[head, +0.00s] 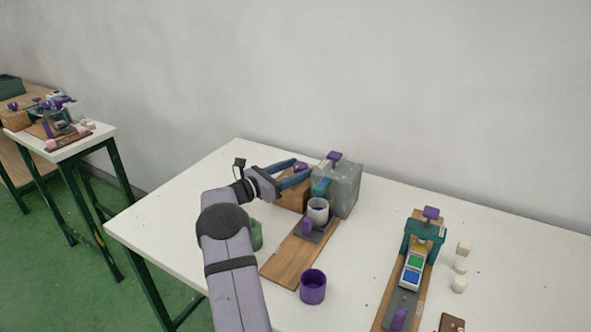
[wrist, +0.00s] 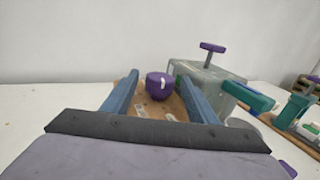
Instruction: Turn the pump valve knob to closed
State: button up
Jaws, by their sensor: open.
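The purple valve knob (wrist: 159,86) has a white mark on its face, near upright in the wrist view. It sits on a wooden block (head: 292,197) beside the grey pump box (head: 345,188); pale labels, too small to read, lie below it. In the head view the knob (head: 301,167) is partly covered by my fingers. My gripper (head: 299,170) is open and empty, with blue fingers. In the wrist view my gripper (wrist: 158,80) has one finger on each side of the knob; contact is not visible.
The pump box carries a purple T-handle (head: 334,156) and a teal spout (head: 320,187) above a pale cup (head: 317,208). A purple cup (head: 313,287) stands in front. A teal press (head: 424,235) with a paint palette (head: 412,266) stands at the right. The white table's back left is clear.

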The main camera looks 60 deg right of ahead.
jog(key=c, duration=1.1)
jog(key=shift+o, duration=0.2)
jog(key=shift+s+r+n+t+h+b, duration=0.1)
jog(key=shift+n+t+h+b, duration=0.35)
jog(key=shift+n+t, duration=0.45)
jog(key=o, duration=1.1)
jog(key=shift+c, duration=0.2)
jog(key=b+v, duration=0.1)
jog(key=v, duration=0.6)
jog(key=shift+a, duration=0.25)
